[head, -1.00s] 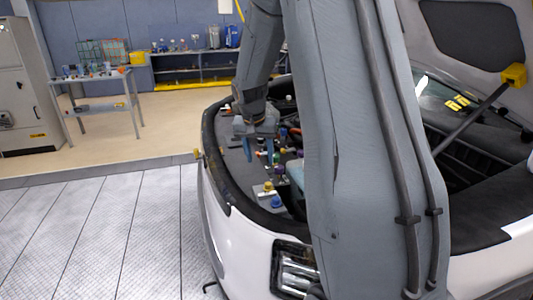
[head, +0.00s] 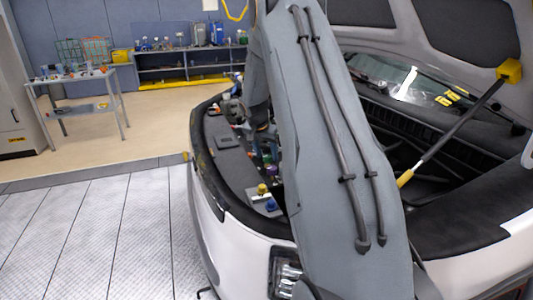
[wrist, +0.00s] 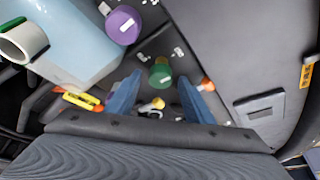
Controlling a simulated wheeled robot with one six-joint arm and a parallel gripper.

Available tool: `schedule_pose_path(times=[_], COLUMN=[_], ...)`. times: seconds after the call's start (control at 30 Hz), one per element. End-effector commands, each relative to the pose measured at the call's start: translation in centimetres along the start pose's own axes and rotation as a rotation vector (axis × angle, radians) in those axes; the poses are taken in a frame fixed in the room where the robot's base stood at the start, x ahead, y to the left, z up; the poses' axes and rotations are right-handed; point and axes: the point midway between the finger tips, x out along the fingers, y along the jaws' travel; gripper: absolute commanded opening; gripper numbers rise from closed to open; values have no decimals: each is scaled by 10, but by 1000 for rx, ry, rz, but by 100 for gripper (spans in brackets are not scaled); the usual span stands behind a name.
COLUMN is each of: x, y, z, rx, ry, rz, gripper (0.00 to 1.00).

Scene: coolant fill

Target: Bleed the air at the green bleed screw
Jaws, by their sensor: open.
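The green bleed screw (wrist: 160,73) shows in the wrist view as a round green knob on a dark panel. My gripper (wrist: 158,97) is open, its two blue fingers apart on the left and right of the picture. The green knob appears between and slightly beyond the fingertips, and I see no contact. In the head view my arm hides most of the gripper and the green knob cannot be made out surely.
A purple cap (wrist: 124,25) and a pale blue tank (wrist: 70,40) lie close to the left. An orange-tipped part (wrist: 207,85) is by the right finger. A yellow cap (head: 262,189) sits at the bay's front. A prop rod (head: 450,130) holds the hood.

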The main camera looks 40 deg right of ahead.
Motion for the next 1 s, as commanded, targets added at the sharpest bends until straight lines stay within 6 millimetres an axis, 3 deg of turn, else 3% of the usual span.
schedule_pose_path(times=[0.3, 0.53, 1.0], x=[2, 2, 0], y=[0, -1, 1], z=[0, 0, -1], rx=[-1, -2, -104], ry=[0, 0, 1], rz=[-1, -1, -44], gripper=[46, 7, 6])
